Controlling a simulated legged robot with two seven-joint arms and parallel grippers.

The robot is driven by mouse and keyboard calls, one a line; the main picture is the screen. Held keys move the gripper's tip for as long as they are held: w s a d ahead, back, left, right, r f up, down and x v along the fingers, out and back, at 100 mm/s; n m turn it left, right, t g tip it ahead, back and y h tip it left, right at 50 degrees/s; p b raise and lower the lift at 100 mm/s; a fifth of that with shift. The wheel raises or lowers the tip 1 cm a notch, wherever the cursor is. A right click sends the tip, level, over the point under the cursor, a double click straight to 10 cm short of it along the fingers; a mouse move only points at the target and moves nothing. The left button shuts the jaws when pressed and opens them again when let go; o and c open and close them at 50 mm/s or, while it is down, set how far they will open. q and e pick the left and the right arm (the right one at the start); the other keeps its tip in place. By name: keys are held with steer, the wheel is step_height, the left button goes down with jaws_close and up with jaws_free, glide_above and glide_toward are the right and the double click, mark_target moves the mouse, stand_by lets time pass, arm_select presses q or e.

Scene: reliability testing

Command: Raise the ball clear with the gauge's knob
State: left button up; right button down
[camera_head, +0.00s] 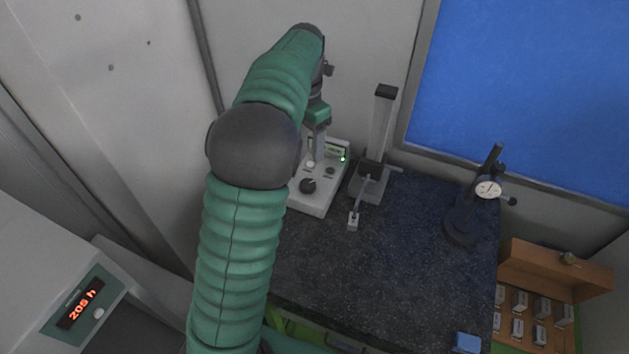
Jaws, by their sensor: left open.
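A dial gauge (487,190) with a round white face sits on a dark stand (462,228) at the right of the dark worktop. A small dark knob (512,201) sticks out at its right side. I cannot make out a ball at this size. My left arm crosses the middle of the view and bends down at its far end. My left gripper (319,150) is open, above or in front of a white instrument, well left of the dial gauge. Its fingertips are small and partly hidden by my arm. My right gripper is not in view.
The white instrument (323,200) has a lit display and a dark dial. Beside it stands a grey column device (384,120) with a thin arm reaching forward. An open wooden case (535,262) with several small blocks is at right.

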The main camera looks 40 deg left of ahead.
mark_target(307, 184)
arm_select(q)
step_height(307, 184, down, 14)
steer(key=p, duration=0.3)
steer(key=shift+a+r, duration=0.15)
steer(key=shift+r, duration=0.05)
steer(key=shift+f, duration=0.45)
jaws_close()
steer(key=shift+r, duration=0.1)
steer(key=shift+m, duration=0.3)
